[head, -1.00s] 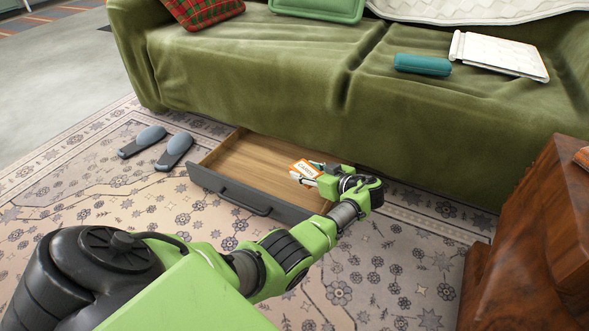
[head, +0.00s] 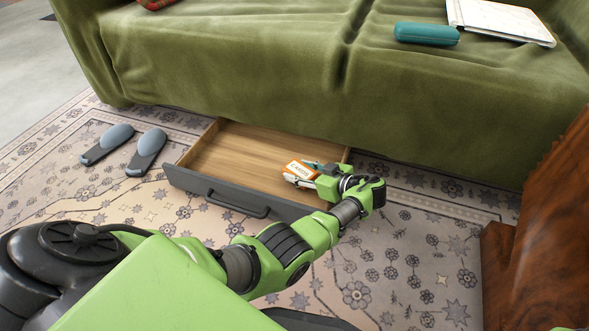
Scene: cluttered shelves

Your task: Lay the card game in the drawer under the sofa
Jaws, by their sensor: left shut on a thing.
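The card game (head: 301,170) is a small orange and white box. My left gripper (head: 309,174) is shut on it and holds it over the right part of the open drawer. I cannot tell how high it is above the drawer floor. The drawer (head: 237,195) has a dark grey front with a handle and a bare wooden bottom. It is pulled out from under the green sofa (head: 240,80). My right gripper is not in view.
A pair of grey slippers (head: 147,150) lies on the patterned rug left of the drawer. A teal case (head: 426,34) and a white binder-like item (head: 502,22) lie on the sofa seat. Dark wooden furniture (head: 545,235) stands at the right.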

